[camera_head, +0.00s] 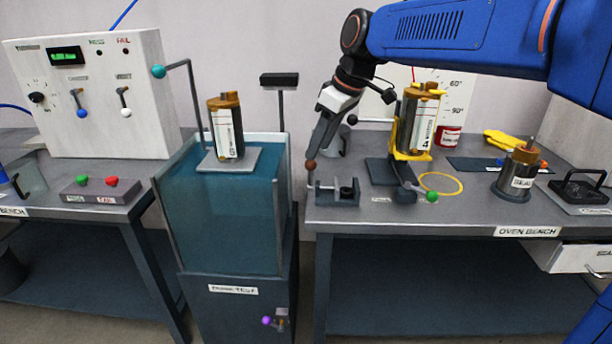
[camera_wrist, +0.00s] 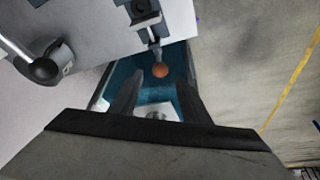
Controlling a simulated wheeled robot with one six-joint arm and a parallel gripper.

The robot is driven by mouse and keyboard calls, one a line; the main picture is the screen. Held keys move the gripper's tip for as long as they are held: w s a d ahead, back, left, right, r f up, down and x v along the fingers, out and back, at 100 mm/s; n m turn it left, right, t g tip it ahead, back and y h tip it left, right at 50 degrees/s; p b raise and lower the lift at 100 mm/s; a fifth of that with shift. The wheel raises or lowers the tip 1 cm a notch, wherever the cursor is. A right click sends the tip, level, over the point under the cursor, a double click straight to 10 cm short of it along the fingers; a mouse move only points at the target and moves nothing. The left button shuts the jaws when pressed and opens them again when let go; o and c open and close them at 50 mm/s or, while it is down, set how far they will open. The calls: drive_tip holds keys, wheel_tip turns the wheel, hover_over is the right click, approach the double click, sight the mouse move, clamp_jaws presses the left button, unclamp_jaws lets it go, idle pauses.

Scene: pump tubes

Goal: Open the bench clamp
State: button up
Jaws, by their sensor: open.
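The bench clamp (camera_head: 338,194) is a small grey block with a dark part, at the left front corner of the oven bench. Its lever ends in an orange-brown ball (camera_head: 310,164) at the bench's left edge. In the wrist view, the clamp (camera_wrist: 145,14) is at the top and the ball (camera_wrist: 160,70) hangs below it. My gripper (camera_head: 316,150) points down at the ball from above. In the wrist view, its open fingers (camera_wrist: 157,92) lie either side of the line to the ball, which shows just past the tips. I cannot tell whether they touch it.
The teal water tank (camera_head: 228,257) stands left of the bench, with a tube (camera_head: 229,138) on its platform. A yellow-clamped tube (camera_head: 409,125), yellow ring (camera_head: 441,183) and metal pot (camera_head: 515,180) are on the oven bench. A black-knobbed grey fixture (camera_wrist: 62,58) shows beside my gripper.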

sight(311, 175)
drive_tip(key=x, duration=1.1)
clamp_jaws()
